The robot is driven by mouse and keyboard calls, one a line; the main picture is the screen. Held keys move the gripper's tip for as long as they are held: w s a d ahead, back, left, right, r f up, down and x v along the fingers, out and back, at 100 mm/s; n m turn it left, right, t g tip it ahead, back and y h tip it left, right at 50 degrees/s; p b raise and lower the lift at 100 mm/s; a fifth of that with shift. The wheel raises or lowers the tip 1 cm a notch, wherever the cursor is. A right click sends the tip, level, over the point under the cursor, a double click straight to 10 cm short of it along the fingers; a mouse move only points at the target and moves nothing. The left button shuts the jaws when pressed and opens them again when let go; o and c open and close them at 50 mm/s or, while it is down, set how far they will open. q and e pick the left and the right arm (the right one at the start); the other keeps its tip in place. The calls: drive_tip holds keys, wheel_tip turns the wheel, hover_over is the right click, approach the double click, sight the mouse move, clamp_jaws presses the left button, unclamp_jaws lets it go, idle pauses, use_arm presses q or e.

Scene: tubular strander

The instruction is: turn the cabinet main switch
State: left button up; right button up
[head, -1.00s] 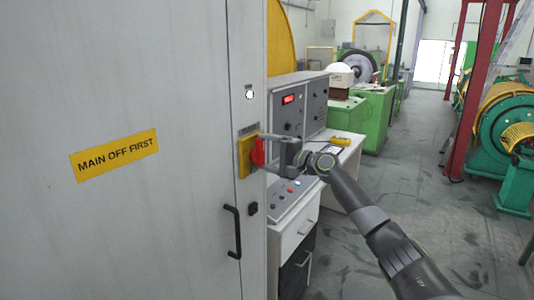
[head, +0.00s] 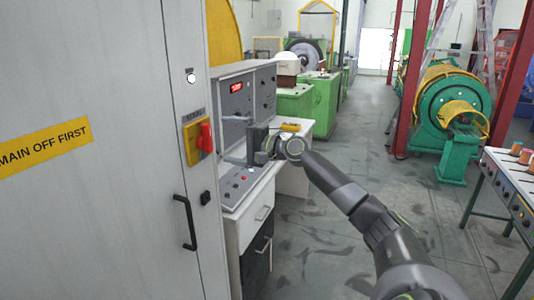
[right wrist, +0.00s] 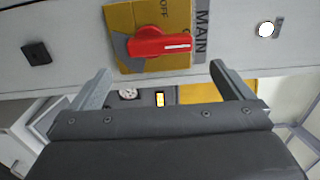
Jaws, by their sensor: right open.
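The main switch is a red handle (head: 206,137) on a yellow plate (head: 192,145) on the grey cabinet's narrow side. In the right wrist view the red handle (right wrist: 160,43) lies crosswise, its white-marked end toward the "MAIN" label (right wrist: 202,25); the word "OFF" shows on the yellow plate (right wrist: 120,20). In the head view the handle stands upright. My right gripper (head: 227,140) is open and empty, just right of the handle and apart from it. Its fingertips (right wrist: 160,69) are spread wider than the handle, one toward each end. My left gripper is not in view.
The cabinet door (head: 90,220) carries a "MAIN OFF FIRST" sign (head: 45,146) and a black pull handle (head: 187,222). A control desk (head: 250,185) stands close behind my right gripper. Open floor (head: 350,150) lies to the right, with a green machine (head: 440,110) beyond.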

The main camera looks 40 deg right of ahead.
drive_tip(key=b+v, duration=1.1)
drive_tip(key=b, duration=0.9)
drive_tip(key=shift+s+d+b, duration=0.15)
drive_tip(key=shift+s+b, duration=0.2)
drive_tip(key=shift+b, duration=0.05)
idle(0.5)
